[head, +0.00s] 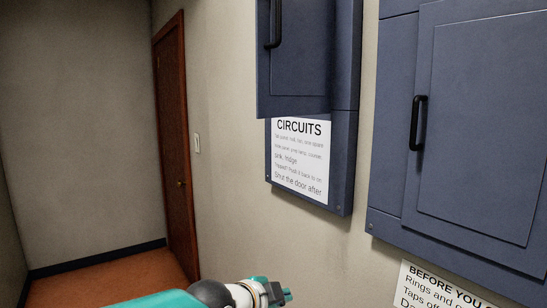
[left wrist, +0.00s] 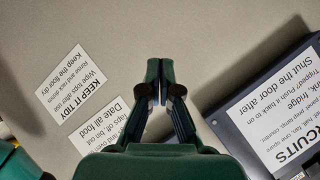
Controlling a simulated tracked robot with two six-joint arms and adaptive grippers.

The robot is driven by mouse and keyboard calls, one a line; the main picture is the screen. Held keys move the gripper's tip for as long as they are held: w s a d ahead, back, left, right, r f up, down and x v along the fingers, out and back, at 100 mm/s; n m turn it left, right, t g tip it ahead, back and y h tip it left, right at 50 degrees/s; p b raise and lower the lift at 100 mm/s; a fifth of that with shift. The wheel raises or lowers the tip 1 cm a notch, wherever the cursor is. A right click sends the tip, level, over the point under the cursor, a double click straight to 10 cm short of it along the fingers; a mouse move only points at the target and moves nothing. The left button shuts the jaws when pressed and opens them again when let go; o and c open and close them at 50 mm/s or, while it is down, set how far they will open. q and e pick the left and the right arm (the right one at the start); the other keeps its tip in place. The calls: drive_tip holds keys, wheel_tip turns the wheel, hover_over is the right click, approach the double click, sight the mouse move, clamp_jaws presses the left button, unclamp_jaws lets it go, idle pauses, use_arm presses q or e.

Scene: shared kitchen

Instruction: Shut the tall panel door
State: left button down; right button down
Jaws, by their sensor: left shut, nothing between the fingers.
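A blue panel door (head: 300,75) with a black upright handle (head: 275,22) shows at the top of the head view, cut off by the top edge. It appears to stand out from its blue wall panel (head: 344,130), with its lower edge above the white "CIRCUITS" label (head: 300,160). My left gripper (head: 284,295) is at the bottom of the head view, below the panel and apart from the door. In the left wrist view its fingers (left wrist: 160,68) are together and empty, with the labelled panel (left wrist: 232,125) to their right. My right gripper is out of view.
A second blue cabinet (head: 390,190) with a shut door (head: 485,120) and black handle (head: 418,122) is at right. A notice (head: 435,290) hangs below it. Orange floor (head: 110,282) is clear there.

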use_arm(q)
drive_tip(key=s+r+m+t+h, duration=0.1)
drive_tip(key=s+r+m+t, duration=0.1)
drive_tip(key=r, duration=0.8)
drive_tip(key=s+r+m+t+h, duration=0.1)
drive_tip(key=s+r+m, duration=0.2)
drive_tip(key=r, duration=0.8)
drive_tip(key=m+t, duration=0.3)
approach(271, 110)
drive_tip(key=s+d, duration=0.3)
drive_tip(key=s, duration=0.2)
drive_tip(key=shift+h, duration=0.3)
drive_tip(key=w+p, duration=0.1)
drive_tip(key=w, duration=0.2)
drive_tip(key=w+d+p, duration=0.1)
drive_tip(key=w+p, duration=0.1)
drive_tip(key=w, duration=0.2)
drive_tip(key=w+d+p, duration=0.1)
drive_tip(key=w+p, duration=0.1)
drive_tip(key=w, duration=0.1)
drive_tip(key=shift+w+d, duration=0.25)
drive_tip(key=shift+w, duration=0.15)
drive_tip(key=shift+w+a, duration=0.1)
drive_tip(key=shift+a, duration=0.2)
drive_tip(key=shift+w, duration=0.2)
drive_tip(key=shift+f, duration=0.1)
drive_tip(key=shift+a, duration=0.1)
